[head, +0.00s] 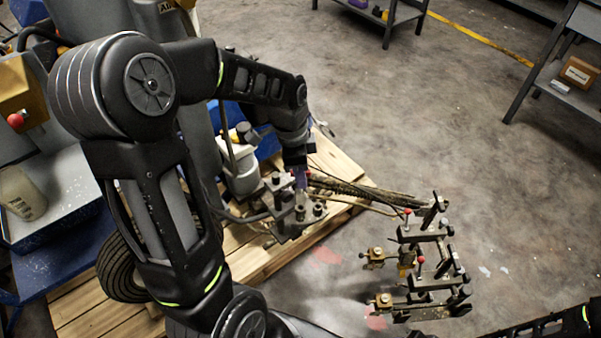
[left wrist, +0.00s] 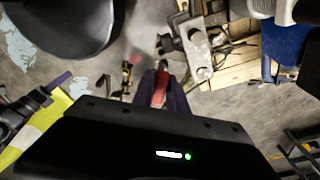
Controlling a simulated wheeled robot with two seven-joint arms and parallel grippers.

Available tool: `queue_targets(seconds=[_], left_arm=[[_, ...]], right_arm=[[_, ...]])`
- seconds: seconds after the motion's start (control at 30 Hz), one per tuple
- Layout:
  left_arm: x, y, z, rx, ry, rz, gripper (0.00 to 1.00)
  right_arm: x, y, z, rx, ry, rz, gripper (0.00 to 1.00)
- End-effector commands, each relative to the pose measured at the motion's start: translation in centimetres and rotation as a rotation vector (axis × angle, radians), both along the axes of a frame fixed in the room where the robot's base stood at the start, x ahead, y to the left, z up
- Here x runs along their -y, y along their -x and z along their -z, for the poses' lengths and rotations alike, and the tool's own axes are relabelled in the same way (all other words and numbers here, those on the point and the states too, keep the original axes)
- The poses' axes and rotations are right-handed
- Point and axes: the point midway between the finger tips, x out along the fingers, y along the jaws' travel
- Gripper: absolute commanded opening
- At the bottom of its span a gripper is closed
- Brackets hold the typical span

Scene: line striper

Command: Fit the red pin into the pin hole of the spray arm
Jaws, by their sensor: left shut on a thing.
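My left gripper (head: 300,180) reaches down over the line striper's dark metal bracket (head: 285,208). In the left wrist view its purple fingers (left wrist: 163,90) are shut on the red pin (left wrist: 160,86), which points away from the camera. In the head view the pin is too hidden by the gripper to make out. A grey metal bracket (left wrist: 196,50) lies just beyond and right of the fingertips in the wrist view. I cannot tell which opening is the pin hole, or whether the pin touches anything. My right gripper is not in view.
A clamp frame with red-tipped parts and brass nozzles (head: 430,285) stands to the right of the bracket. Hoses (head: 365,192) run between them. A wooden pallet (head: 255,262) lies beneath the machine. Shelves (head: 570,80) stand at the far right; the floor between is clear.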

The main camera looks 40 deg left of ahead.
Motion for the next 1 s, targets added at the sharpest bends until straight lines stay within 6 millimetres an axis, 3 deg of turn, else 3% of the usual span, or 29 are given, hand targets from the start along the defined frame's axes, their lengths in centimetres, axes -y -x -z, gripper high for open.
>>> queue_targets(seconds=[0.5,1.0], left_arm=[[0.0,0.0,4.7,-0.001,0.001,-0.001,0.00],[0.0,0.0,5.3,0.000,0.000,-0.001,0.00]], right_arm=[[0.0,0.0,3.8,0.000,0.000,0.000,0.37],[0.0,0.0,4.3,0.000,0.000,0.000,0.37]])
